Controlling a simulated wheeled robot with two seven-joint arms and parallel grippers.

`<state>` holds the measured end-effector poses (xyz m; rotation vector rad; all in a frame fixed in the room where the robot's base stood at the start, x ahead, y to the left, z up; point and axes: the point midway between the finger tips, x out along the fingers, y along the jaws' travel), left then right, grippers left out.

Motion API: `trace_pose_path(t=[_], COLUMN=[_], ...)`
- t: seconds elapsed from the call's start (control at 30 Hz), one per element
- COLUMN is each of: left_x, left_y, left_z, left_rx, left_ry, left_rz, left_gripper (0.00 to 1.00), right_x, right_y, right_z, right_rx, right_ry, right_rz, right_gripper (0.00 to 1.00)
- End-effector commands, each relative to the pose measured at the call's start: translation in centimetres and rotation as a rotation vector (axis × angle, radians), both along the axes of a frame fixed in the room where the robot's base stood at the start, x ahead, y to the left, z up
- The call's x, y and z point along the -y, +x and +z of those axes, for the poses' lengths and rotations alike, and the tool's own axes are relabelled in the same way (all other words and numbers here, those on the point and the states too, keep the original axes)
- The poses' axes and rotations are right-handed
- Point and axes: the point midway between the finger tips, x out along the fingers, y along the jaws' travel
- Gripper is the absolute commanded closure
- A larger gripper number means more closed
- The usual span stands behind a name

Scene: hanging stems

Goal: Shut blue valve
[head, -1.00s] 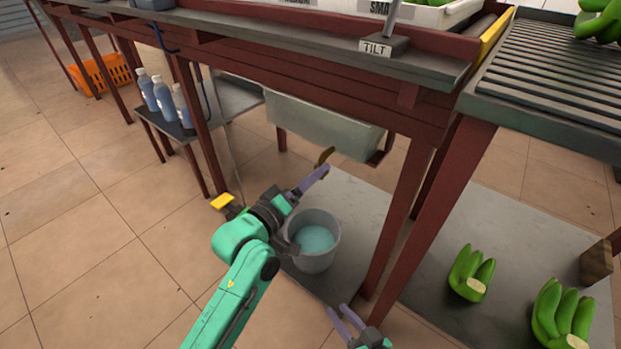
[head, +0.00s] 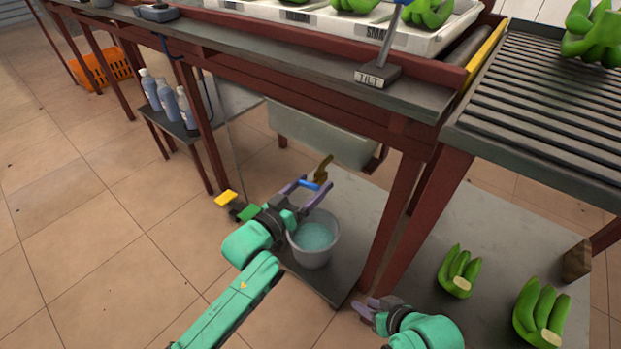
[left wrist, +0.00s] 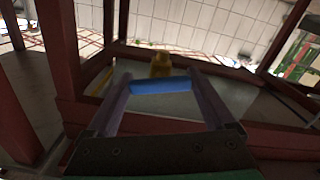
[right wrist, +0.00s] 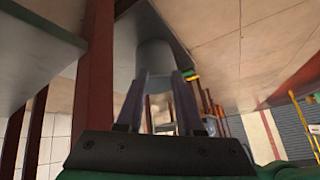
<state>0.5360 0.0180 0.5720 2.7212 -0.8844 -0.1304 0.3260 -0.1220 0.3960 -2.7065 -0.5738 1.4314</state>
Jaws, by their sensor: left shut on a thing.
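The valve is a brass-coloured tap (head: 323,167) below the grey sink (head: 322,137), with a blue bar handle (head: 309,184). My left gripper (head: 309,187) is shut on the blue handle. In the left wrist view, the blue handle (left wrist: 160,85) lies crosswise between the two fingers, with the brass part (left wrist: 160,64) just beyond it. My right gripper (head: 366,309) is low at the front of the bench, away from the valve. In the right wrist view its fingers (right wrist: 161,98) stand apart with nothing between them.
A grey bucket (head: 313,254) holding bluish liquid stands below the valve, right beside my left gripper. A red bench leg (head: 394,215) rises right of it. Green banana bunches (head: 459,271) lie on the floor slab at right. Bottles (head: 167,97) stand on a low shelf at left.

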Motion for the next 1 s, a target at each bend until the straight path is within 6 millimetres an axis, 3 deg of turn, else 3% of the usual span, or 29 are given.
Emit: trace_pose_path(t=[0.1,0.4,1.0], left_x=[0.0,0.0,0.0], left_y=[0.0,0.0,0.0], left_z=[0.2,0.0,-0.1], left_rx=[0.051,0.148,0.181], left_ry=[0.075,0.207,0.252], left_rz=[0.0,-0.001,-0.001], left_gripper=[0.68,0.68,0.68], right_x=[1.5,4.2,5.0], right_y=[-0.6,-2.2,-2.9], right_z=[1.3,2.8,3.3], right_rx=[-0.075,-0.204,-0.249], right_ry=[-0.052,-0.135,-0.161], right_rz=[-0.005,-0.018,-0.023], right_gripper=[0.64,0.64,0.64])
